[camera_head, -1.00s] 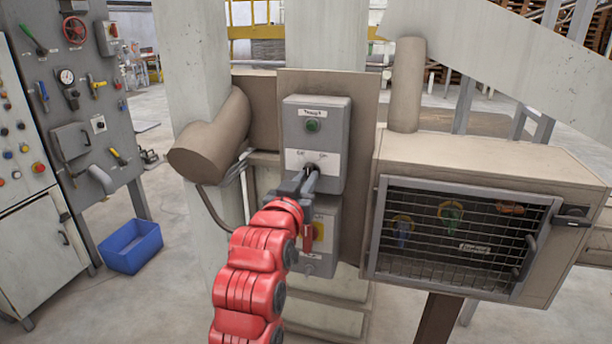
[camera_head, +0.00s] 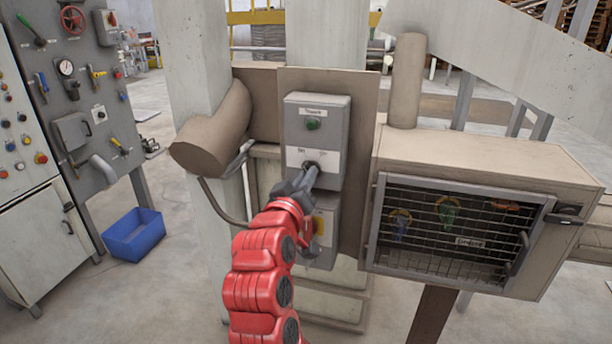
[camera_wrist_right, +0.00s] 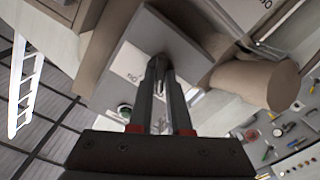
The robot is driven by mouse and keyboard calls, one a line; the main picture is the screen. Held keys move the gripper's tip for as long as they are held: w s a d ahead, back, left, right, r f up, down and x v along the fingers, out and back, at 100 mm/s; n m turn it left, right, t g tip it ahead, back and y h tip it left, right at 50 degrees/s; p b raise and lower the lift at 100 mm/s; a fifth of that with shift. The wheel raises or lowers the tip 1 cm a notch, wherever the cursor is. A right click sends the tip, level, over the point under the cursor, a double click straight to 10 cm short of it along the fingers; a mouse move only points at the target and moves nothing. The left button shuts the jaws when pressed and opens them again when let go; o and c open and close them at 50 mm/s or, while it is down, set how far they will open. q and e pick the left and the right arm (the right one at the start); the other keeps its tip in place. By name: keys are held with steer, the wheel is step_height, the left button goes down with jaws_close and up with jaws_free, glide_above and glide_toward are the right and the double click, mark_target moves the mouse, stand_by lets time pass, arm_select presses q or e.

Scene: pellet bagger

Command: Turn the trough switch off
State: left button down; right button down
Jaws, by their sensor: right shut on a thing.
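The trough switch box (camera_head: 333,122) is a grey box on a brown panel, with a label at its top and a green round button or lamp (camera_head: 312,124) below it. A white plate lower down carries the dark switch knob (camera_head: 311,167). My right gripper (camera_head: 306,178) is shut on the knob, its fingers covering most of it. In the right wrist view the two fingers (camera_wrist_right: 160,85) meet at the knob against the box face (camera_wrist_right: 185,50). The plate's lettering is too small to read surely. My left gripper is not in view.
A second grey box with a yellow patch (camera_head: 322,228) sits just below, partly behind my arm. A mesh-fronted cabinet (camera_head: 455,235) stands at the right. A brown pipe stub (camera_head: 205,135) juts out at the left. A blue bin (camera_head: 133,235) is on the floor.

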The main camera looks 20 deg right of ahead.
steer(key=c, duration=0.9)
jaws_free()
steer(key=shift+o, duration=0.2)
steer(key=b+v, duration=0.2)
steer(key=v, duration=1.5)
steer(key=shift+s, duration=0.2)
steer(key=shift+a, duration=0.2)
